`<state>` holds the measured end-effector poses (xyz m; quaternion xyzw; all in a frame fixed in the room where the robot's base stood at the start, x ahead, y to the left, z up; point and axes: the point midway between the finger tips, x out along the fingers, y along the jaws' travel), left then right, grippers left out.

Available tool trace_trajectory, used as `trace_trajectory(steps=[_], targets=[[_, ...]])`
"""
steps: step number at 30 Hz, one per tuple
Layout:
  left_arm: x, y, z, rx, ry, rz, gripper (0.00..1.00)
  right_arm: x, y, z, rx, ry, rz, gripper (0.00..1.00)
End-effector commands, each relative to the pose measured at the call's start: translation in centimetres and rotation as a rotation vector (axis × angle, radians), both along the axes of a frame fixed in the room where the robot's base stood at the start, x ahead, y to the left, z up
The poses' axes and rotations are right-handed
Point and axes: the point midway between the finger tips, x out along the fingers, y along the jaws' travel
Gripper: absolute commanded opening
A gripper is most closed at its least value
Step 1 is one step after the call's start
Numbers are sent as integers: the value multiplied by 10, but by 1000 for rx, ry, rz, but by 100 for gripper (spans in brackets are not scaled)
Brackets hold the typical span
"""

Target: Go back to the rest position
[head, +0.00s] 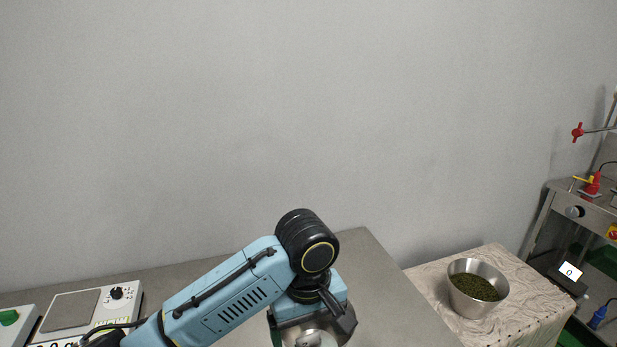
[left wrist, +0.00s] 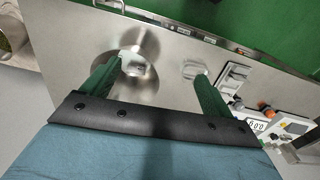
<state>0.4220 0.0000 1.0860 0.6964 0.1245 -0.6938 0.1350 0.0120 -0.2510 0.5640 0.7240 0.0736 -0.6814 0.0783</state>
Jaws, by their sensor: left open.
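My left arm comes in from the lower left of the head view, and its blue wrist hangs over the grey table (head: 370,265). The fingers are hidden there. In the left wrist view my left gripper (left wrist: 160,70) has its two green fingers wide apart, with nothing between them. A shiny round metal vessel (left wrist: 143,42) lies past the left finger, which partly covers it. A round metal rim also shows under the wrist at the bottom of the head view. My right gripper is in neither view.
A metal bowl of dark green leaves (head: 478,289) stands on a cloth-covered table (head: 540,300) at the right. A white device with a knob (head: 92,307) sits at the lower left. A metal bench with red clamps (head: 590,200) stands far right. The grey wall fills the back.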

Motion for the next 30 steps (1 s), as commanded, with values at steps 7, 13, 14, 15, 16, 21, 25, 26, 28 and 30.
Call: trace_trajectory(steps=[7,13,14,15,16,21,25,26,28,30], targets=[[-23,-5,-25,-113,-1,-111,86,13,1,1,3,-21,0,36],[-42,-4,-46,-213,-32,-197,86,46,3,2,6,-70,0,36],[-46,-3,-49,-228,-39,-210,86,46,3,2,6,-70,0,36],[-51,0,-55,-250,-51,-228,86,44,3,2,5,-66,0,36],[-55,2,-59,-267,-63,-241,86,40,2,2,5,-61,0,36],[-81,29,-84,-326,-156,-306,86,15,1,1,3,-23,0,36],[-103,63,-101,-306,-230,-342,86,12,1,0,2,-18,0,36],[-110,72,-105,-295,-246,-350,86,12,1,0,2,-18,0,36],[-124,94,-113,-256,-277,-371,86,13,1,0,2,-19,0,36],[-137,116,-118,-210,-299,-391,86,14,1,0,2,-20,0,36]])
